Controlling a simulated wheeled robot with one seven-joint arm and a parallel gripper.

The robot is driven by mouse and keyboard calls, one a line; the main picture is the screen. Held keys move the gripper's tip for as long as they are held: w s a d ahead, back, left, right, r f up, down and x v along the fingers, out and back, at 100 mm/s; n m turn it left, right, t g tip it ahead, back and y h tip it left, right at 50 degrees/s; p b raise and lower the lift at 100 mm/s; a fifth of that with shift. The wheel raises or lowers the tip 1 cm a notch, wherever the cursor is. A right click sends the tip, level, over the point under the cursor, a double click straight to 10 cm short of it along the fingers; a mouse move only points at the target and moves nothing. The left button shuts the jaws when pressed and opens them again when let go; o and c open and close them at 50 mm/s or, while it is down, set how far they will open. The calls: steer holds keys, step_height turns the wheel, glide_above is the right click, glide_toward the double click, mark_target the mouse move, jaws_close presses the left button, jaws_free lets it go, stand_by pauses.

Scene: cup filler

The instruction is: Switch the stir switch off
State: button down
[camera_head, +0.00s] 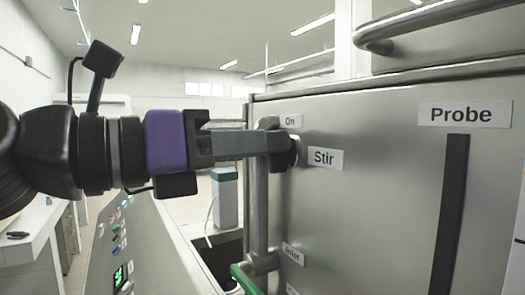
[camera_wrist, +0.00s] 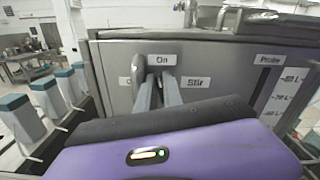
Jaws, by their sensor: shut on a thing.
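The stir switch (camera_head: 295,151) is a dark round knob on the steel front panel, just left of the Stir label (camera_head: 325,157). The On label (camera_head: 291,121) is above it. My gripper (camera_head: 278,144) reaches in from the left, with its grey fingers shut on the switch. In the wrist view my fingers (camera_wrist: 160,86) run up to the panel between the On label (camera_wrist: 162,60) and the Stir label (camera_wrist: 195,82). The fingers hide most of the switch, so I cannot tell which way it points. A label to the left is mostly covered.
A grey vertical pipe (camera_head: 260,200) stands close below my fingers, with a green handle (camera_head: 245,279) at its lower end. The Probe label (camera_head: 464,114) and a dark slot (camera_head: 452,215) are further right. Teal-topped posts (camera_wrist: 62,85) stand at left.

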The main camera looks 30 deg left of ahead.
steer(key=shift+w+a+f+n+b, duration=0.1)
steer(key=shift+a+f+n+b, duration=0.05)
steer(key=shift+n, duration=2.4)
steer(key=shift+w+a+f+n+b, duration=0.1)
steer(key=shift+a+f+n, duration=0.1)
steer(key=shift+n, duration=2.3)
steer(key=shift+a+f+n+b, duration=0.1)
steer(key=shift+f+n+b, duration=0.05)
steer(key=shift+n, duration=2.4)
steer(key=c, duration=1.5)
jaws_free()
steer(key=shift+s+f, duration=0.1)
steer(key=b+v, duration=0.2)
steer(key=v, duration=0.5)
steer(key=shift+s+a, duration=0.25)
